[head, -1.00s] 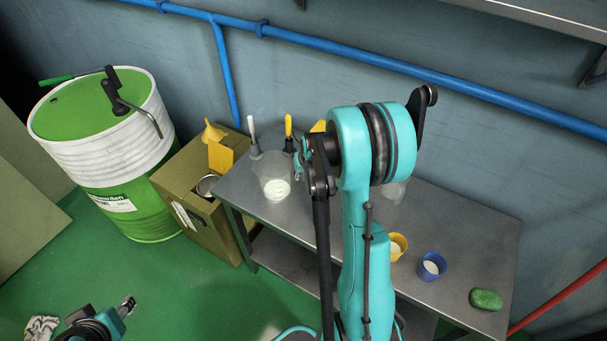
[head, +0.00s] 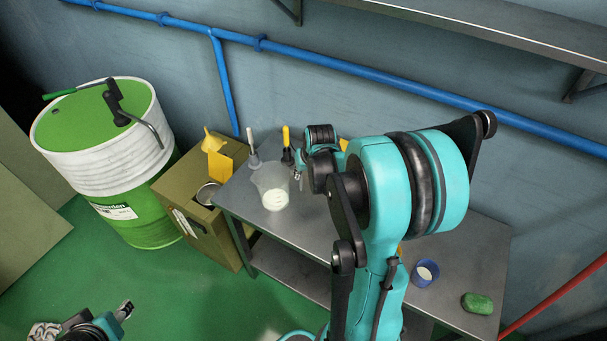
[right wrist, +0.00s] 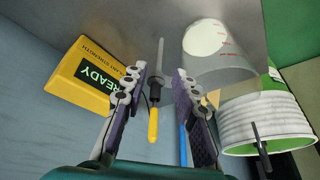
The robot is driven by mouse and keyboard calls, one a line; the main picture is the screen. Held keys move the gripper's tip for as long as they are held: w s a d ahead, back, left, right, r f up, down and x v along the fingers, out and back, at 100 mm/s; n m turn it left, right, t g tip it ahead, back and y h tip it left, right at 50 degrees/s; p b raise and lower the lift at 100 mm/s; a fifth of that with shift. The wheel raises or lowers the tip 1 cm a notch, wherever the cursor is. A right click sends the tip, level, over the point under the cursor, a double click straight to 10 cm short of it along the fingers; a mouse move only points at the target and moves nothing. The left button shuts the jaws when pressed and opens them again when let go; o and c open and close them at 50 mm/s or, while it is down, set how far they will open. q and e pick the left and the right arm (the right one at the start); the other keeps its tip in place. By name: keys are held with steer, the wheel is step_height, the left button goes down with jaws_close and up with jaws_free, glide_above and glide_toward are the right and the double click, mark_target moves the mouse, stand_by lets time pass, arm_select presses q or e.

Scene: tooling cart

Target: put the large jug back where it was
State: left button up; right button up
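The large jug (head: 271,188) is clear with white contents and stands upright on the left of the metal table. It also shows in the right wrist view (right wrist: 225,62), with red markings. My right gripper (head: 298,172) is just right of the jug in the head view. In the right wrist view the gripper (right wrist: 162,88) is open, its two fingers apart with nothing held; the jug lies beyond the right finger, outside the gap. My left gripper (head: 126,307) is at the lower left, away from the table; its opening is too small to judge.
A white-handled tool (head: 252,148) and a yellow-handled tool (head: 287,145) stand behind the jug. A yellow box (right wrist: 85,75) is close by. A blue cup (head: 425,273) and a green lump (head: 477,303) are at the table's right. A green drum (head: 110,165) stands left.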

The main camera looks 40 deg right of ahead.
steer(key=s+a+r+n+t, duration=0.1)
steer(key=s+a+r, duration=0.2)
steer(key=a, duration=0.4)
steer(key=s+a+r+n+t+y, duration=0.1)
steer(key=s+a+r, duration=0.3)
steer(key=a, duration=0.4)
steer(key=s+a+r+n, duration=0.3)
steer(key=s+a, duration=0.2)
steer(key=a, duration=0.2)
steer(key=shift+s+a+r+t, duration=0.15)
steer(key=shift+t, duration=0.25)
step_height(320, 180, down, 3)
steer(key=b, duration=0.3)
steer(key=shift+f, duration=0.2)
